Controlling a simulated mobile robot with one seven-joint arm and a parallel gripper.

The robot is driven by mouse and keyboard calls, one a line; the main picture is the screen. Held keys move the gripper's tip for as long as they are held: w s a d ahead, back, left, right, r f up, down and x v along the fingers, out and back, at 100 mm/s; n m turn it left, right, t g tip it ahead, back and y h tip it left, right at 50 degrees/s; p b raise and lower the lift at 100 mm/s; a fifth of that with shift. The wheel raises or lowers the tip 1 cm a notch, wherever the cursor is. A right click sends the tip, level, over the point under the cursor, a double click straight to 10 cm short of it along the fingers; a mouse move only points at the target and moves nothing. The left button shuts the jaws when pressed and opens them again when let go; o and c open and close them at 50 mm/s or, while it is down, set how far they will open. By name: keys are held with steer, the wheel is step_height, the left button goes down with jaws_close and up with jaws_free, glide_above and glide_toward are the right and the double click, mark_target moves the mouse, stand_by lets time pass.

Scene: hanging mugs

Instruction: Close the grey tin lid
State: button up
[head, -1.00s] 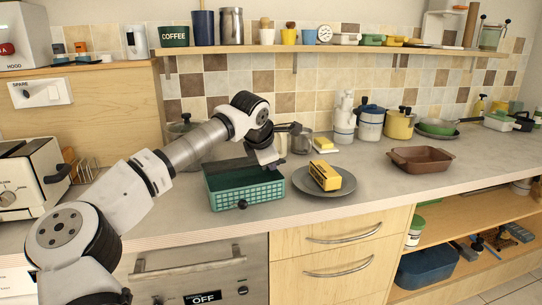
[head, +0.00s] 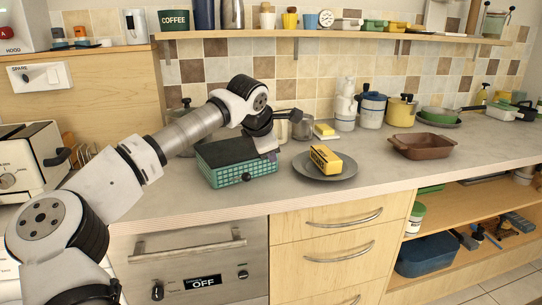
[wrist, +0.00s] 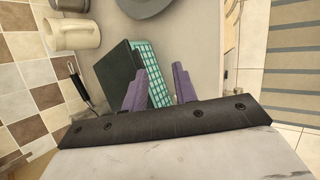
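The tin is a teal, woven-pattern box (head: 228,180) with a dark knob on its front, standing on the counter. Its dark grey lid (head: 232,153) lies over the top, and the inside is hidden. I cannot tell whether the lid is fully seated. My gripper (head: 270,156) is at the tin's right end, close to the lid. In the wrist view, the purple fingers (wrist: 159,88) are spread apart with nothing held between them. The lid (wrist: 118,72) and teal side (wrist: 155,75) are just beyond them; contact is unclear.
A grey plate (head: 325,168) with a yellow block (head: 325,158) is right of the tin. A brown baking dish (head: 421,146) is farther right. Cups and canisters stand behind my gripper. A toaster (head: 28,165) is at left. The counter's front edge is close to the tin.

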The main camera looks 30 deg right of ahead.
steer(key=v, duration=1)
steer(key=shift+s+a+r+b, duration=0.15)
steer(key=shift+a+r+b, duration=0.1)
steer(key=shift+b, duration=0.2)
